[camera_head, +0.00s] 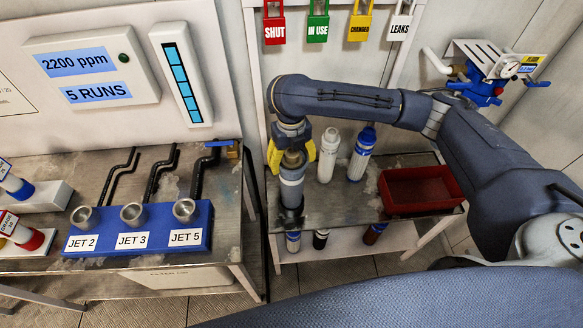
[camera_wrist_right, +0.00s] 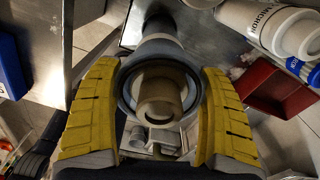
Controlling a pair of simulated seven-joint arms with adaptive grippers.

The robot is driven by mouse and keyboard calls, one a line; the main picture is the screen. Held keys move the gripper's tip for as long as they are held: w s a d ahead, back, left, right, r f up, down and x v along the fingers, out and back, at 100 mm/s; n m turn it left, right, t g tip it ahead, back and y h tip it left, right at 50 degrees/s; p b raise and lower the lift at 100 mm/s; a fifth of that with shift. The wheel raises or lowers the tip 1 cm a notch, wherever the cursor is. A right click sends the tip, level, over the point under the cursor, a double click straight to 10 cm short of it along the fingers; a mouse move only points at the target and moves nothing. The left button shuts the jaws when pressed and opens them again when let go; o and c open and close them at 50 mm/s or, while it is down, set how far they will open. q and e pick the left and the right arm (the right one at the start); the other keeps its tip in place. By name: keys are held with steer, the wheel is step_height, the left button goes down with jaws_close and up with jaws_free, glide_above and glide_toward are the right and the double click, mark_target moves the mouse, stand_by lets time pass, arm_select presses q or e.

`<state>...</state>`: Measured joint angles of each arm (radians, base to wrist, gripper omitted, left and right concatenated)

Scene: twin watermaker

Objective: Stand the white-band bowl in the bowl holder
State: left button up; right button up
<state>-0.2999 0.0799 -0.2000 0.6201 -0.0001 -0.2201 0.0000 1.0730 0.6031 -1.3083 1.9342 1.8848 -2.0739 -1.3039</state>
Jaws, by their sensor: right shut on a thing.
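My right gripper (camera_head: 291,158) has its yellow fingers closed around the upper part of an upright grey-blue bowl (camera_head: 292,186), which I take to be the white-band bowl; a pale band shows faintly on it. In the right wrist view, the fingers lie on both sides of its round rim (camera_wrist_right: 122,92), with a tan cup-like part inside. A dark round base (camera_head: 290,216), perhaps the bowl holder, is under the bowl near the bench's front edge. I cannot tell whether the bowl is seated in it. My left gripper is not in view.
A white cylinder (camera_head: 328,158) and a blue-and-white cylinder (camera_head: 362,155) stand close to the right of the bowl. A red tray (camera_head: 422,190) is farther right. A blue block with jets (camera_head: 140,236) is on the left bench. Several bottles stand on the shelf below.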

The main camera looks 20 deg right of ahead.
mark_target(291, 151)
steer(key=shift+f, duration=2.1)
steer(key=o, duration=1.6)
steer(key=shift+c, duration=0.2)
step_height(291, 151, up, 10)
steer(key=shift+r, duration=1.1)
steer(key=shift+a, duration=0.1)
